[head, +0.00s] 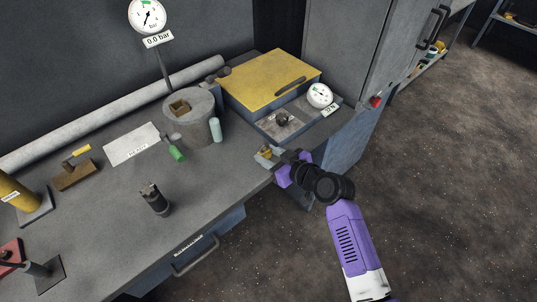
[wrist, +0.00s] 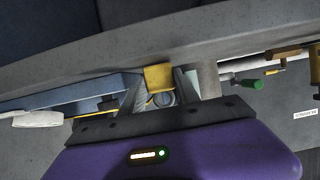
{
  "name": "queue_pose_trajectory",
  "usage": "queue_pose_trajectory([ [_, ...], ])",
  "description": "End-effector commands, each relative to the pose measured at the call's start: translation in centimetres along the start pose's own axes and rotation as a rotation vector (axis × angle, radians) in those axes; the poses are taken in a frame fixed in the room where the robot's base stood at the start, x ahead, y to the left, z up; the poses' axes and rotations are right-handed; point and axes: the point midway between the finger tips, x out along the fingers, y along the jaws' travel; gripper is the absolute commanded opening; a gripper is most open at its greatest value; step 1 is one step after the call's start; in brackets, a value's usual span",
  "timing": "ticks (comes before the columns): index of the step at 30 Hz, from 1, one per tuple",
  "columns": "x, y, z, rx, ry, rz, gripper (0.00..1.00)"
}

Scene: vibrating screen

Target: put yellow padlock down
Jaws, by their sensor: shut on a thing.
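The yellow padlock (wrist: 157,77) is between the two fingers of my gripper (wrist: 160,97) in the wrist view. My gripper is shut on it. In the head view the padlock (head: 265,150) shows small and yellow at the tip of my gripper (head: 271,158), at the workbench's front edge near the panel with the knob. I cannot tell whether the padlock touches the bench or hangs just above it. My fingers hide part of it.
A box with a yellow lid (head: 272,78) and a small dial gauge (head: 319,95) stand behind my gripper. To the left are a grey cylinder (head: 188,118), a green-handled tool (head: 176,152) and a dark cylindrical object (head: 154,199). The bench top (head: 225,180) left of my gripper is clear.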

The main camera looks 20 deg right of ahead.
Motion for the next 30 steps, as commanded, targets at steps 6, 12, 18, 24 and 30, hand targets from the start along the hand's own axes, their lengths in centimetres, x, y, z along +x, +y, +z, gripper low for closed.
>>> queue_pose_trajectory([
  [6, 0.1, 0.0, 0.2, 0.0, 0.0, 0.0, 0.43],
  [12, 0.1, 0.0, 0.2, 0.0, 0.0, 0.0, 0.59],
  [18, 0.1, 0.0, 0.1, 0.0, 0.0, 0.0, 0.59],
  [24, -1.1, 0.0, 0.1, 0.001, 0.001, 0.001, 0.59],
  [30, -5.0, 0.1, 0.1, 0.002, 0.002, 0.003, 0.59],
])
